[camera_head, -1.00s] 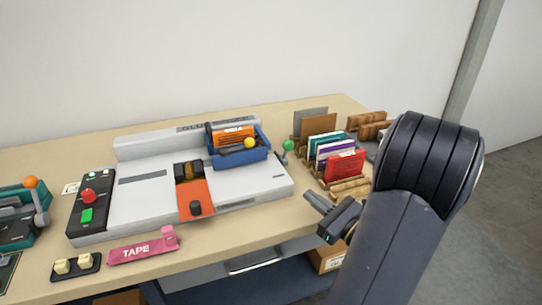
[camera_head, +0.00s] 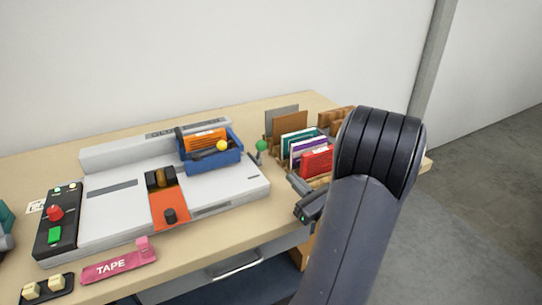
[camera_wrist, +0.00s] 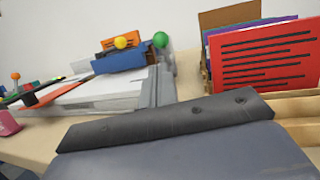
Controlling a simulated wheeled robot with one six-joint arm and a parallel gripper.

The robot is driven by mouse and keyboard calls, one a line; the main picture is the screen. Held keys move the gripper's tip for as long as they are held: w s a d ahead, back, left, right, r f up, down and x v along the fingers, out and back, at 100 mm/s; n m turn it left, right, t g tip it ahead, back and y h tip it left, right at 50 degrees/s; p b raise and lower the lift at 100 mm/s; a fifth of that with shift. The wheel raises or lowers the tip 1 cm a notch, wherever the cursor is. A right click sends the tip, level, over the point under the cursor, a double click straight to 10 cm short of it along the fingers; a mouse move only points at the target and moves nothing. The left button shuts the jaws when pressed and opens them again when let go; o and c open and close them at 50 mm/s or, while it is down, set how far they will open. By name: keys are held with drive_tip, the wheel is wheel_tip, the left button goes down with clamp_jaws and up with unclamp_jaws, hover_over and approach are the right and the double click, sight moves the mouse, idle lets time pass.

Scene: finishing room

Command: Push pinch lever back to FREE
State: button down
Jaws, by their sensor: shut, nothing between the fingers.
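A lever with a green ball knob (camera_head: 261,146) stands at the right end of the grey machine (camera_head: 235,183). A yellow ball knob (camera_head: 222,145) shows at the front of the blue tray on that machine. I cannot tell which is the pinch lever, and no FREE mark is readable. Both knobs, green (camera_wrist: 160,39) and yellow (camera_wrist: 121,42), show in the wrist view, upper middle. My gripper (camera_head: 296,183) is shut and empty, in front and right of the green knob, apart from it. My dark arm hides part of the table's right side.
A rack of upright cards, with a red card (camera_head: 318,160) in front, stands close behind my gripper. The blue tray (camera_head: 222,162) holds orange packs. A pink tape holder (camera_head: 119,264) lies at the table's front. Bare tabletop (camera_head: 196,238) shows before the machine.

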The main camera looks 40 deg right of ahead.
sight(265, 145)
drive_tip(key=p+x, duration=0.1)
drive_tip(key=x, duration=0.9)
drive_tip(key=shift+w, duration=0.25)
drive_tip(key=shift+r, duration=0.15)
